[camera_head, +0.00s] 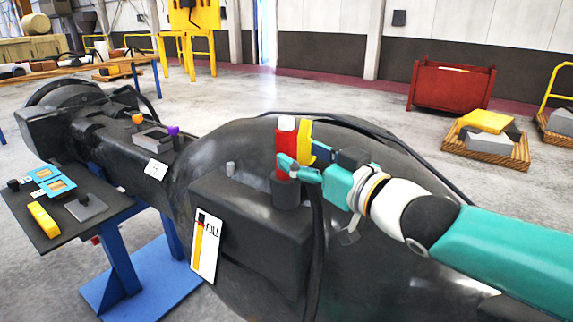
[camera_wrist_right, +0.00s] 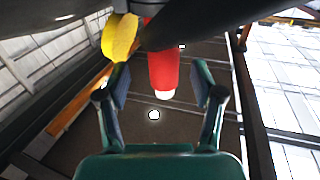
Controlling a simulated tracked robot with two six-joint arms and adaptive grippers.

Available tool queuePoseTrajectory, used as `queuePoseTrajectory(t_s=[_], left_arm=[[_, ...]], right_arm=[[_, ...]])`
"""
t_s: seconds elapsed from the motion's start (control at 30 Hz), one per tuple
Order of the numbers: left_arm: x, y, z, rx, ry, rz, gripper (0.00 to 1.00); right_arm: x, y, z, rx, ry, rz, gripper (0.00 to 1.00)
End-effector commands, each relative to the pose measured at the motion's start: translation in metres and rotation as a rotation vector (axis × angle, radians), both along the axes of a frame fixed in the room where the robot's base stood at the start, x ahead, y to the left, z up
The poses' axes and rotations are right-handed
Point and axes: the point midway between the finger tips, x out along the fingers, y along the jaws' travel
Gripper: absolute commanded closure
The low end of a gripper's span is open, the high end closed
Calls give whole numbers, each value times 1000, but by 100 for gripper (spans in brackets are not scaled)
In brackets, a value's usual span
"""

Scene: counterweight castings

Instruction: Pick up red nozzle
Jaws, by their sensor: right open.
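The red nozzle (camera_head: 289,150), with a white top, stands upright in a dark round socket (camera_head: 286,193) on the black casting. My right gripper (camera_head: 302,160) comes in from the right at the nozzle's height, with one finger partly in front of it. In the right wrist view the red nozzle (camera_wrist_right: 163,67) lies between the two spread fingers (camera_wrist_right: 162,78), with a gap on each side. The gripper is open and holds nothing. My left gripper is not in view.
A yellow piece (camera_head: 305,142) stands right beside the nozzle and shows left of it in the wrist view (camera_wrist_right: 120,37). A black hose (camera_head: 318,235) runs down close by. A small grey peg (camera_head: 230,169) stands left. A side tray (camera_head: 60,236) holds small parts.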

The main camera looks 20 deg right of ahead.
Motion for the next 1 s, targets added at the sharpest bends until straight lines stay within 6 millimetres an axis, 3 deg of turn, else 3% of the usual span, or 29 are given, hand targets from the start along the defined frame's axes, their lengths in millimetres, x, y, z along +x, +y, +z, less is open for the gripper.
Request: queuePoseTrajectory(t_s=[0.3,0.6,1.0], left_arm=[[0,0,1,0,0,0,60],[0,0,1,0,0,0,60],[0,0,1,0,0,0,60]], right_arm=[[37,19,4,0,1,2,33],[41,20,4,0,0,1,35],[41,21,4,0,0,2,100]])
